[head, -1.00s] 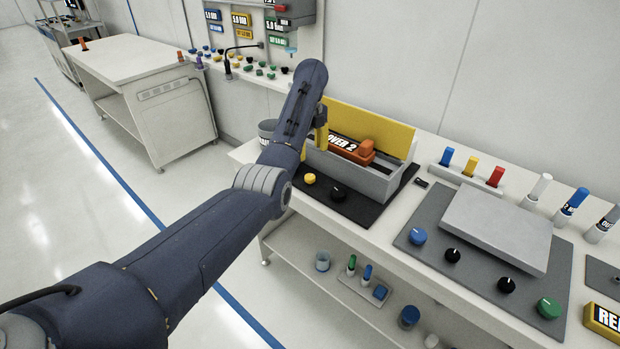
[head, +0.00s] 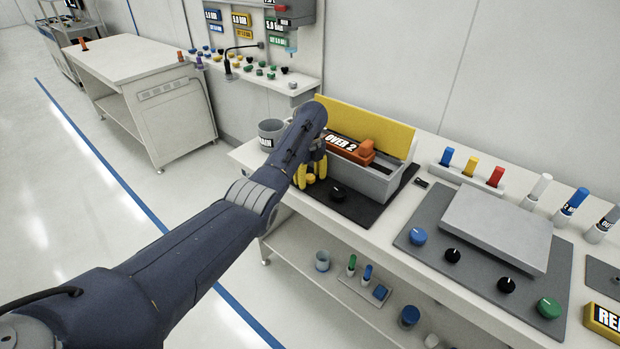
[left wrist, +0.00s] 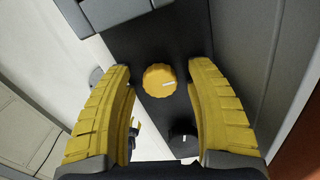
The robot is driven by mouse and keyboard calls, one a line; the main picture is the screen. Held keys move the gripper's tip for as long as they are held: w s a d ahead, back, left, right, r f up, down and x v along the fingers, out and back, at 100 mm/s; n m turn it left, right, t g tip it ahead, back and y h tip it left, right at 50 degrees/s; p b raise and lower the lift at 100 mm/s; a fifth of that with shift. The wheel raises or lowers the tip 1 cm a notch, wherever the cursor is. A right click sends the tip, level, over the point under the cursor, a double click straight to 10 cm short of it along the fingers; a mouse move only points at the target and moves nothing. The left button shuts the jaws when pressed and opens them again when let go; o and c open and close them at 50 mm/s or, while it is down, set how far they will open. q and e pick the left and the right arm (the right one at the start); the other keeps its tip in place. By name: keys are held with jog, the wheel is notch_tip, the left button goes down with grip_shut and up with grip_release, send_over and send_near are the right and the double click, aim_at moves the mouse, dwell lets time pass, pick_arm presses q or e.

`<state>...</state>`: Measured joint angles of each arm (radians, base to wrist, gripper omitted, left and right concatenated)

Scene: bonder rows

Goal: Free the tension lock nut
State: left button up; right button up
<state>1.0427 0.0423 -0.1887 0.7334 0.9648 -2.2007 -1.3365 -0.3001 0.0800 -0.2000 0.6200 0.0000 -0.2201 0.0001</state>
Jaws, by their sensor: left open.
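A black knob (head: 338,192) stands just right of the gripper. My right gripper is not in view.
Behind the gripper stands a grey box (head: 372,182) with a raised yellow lid (head: 380,127) and an orange block (head: 343,147) inside. A grey cup (head: 270,133) stands at the left. A grey panel with several knobs (head: 418,237) lies to the right.

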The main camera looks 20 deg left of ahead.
pick_arm(q)
jog(key=shift+o, duration=0.2)
grip_shut()
dwell(0.3)
jog(key=shift+n, duration=0.3)
jog(key=n, duration=0.5)
jog(key=shift+n, duration=0.3)
jog(key=n, duration=1)
jog(key=shift+n, duration=0.4)
jog(key=n, duration=0.5)
jog(key=shift+n, duration=0.3)
